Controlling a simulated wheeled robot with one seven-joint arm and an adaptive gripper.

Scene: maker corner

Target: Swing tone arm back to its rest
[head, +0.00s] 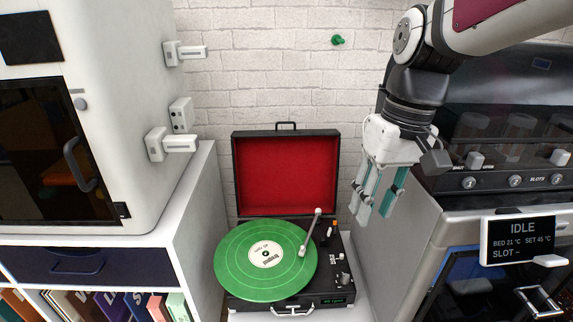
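The record player (348,265) is a black case with its red-lined lid (285,172) open. A green record (235,262) lies on its platter. The white tone arm (310,232) reaches from its pivot at the back right, and its head end lies over the right part of the record. Whether the tip touches the record is too small to tell. My gripper (374,210) hangs above and to the right of the player, apart from the tone arm. Its teal-padded fingers point down, with a gap between them and nothing in it.
A white cabinet (120,130) with handles stands left, above a shelf of books (130,305). A grey machine (480,205) with an IDLE display (520,240) stands close on the right. A brick wall with a green peg (338,40) is behind. The air above the record is clear.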

